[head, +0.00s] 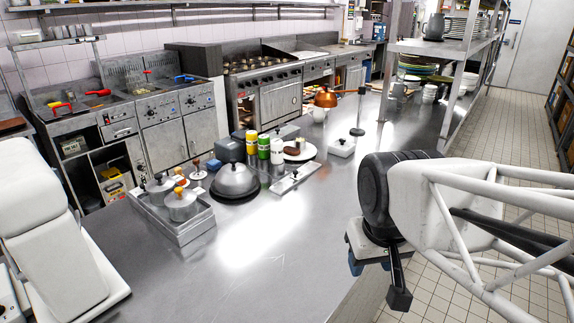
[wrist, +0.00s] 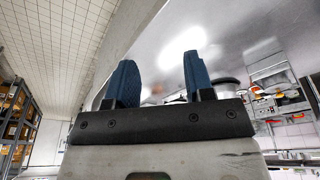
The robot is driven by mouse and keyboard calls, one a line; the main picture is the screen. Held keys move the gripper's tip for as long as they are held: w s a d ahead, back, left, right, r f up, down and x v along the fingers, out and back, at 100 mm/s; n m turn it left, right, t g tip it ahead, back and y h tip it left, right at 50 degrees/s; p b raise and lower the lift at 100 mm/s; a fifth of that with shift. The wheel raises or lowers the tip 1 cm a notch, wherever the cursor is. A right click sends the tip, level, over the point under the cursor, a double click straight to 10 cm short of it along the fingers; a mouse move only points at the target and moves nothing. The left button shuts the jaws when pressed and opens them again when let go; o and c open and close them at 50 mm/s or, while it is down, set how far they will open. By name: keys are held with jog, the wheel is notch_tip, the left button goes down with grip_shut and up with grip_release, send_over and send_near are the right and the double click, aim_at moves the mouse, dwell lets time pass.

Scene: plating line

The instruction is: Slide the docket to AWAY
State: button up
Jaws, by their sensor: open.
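My gripper (head: 370,262) is at the right edge of the steel counter in the head view, partly hidden by my arm. In the wrist view its two blue fingers (wrist: 160,80) stand well apart with nothing between them. A flat metal rail-like plate (head: 291,181) with a small dark knob lies mid-counter, far to the left of my gripper; it may carry the docket, but no docket or AWAY mark is readable.
The front counter (head: 250,285) is clear.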

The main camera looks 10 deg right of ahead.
jog(key=w+r+n, duration=0.2)
jog(key=w, duration=0.7)
jog(key=w+r+n, duration=0.3)
jog(key=w, duration=0.5)
jog(key=n+g, duration=0.3)
jog(key=n, duration=0.9)
send_over(295, 171)
jog(key=f, duration=1.5)
jog(key=shift+s+d+f, duration=0.1)
jog(key=shift+s+f, duration=0.25)
jog(key=shift+f, duration=0.05)
jog(key=shift+w+f+n, duration=0.3)
jog(key=shift+w+f, duration=0.1)
jog(key=shift+w, duration=0.05)
jog(key=shift+f, duration=3.85)
jog(key=shift+c, duration=0.3)
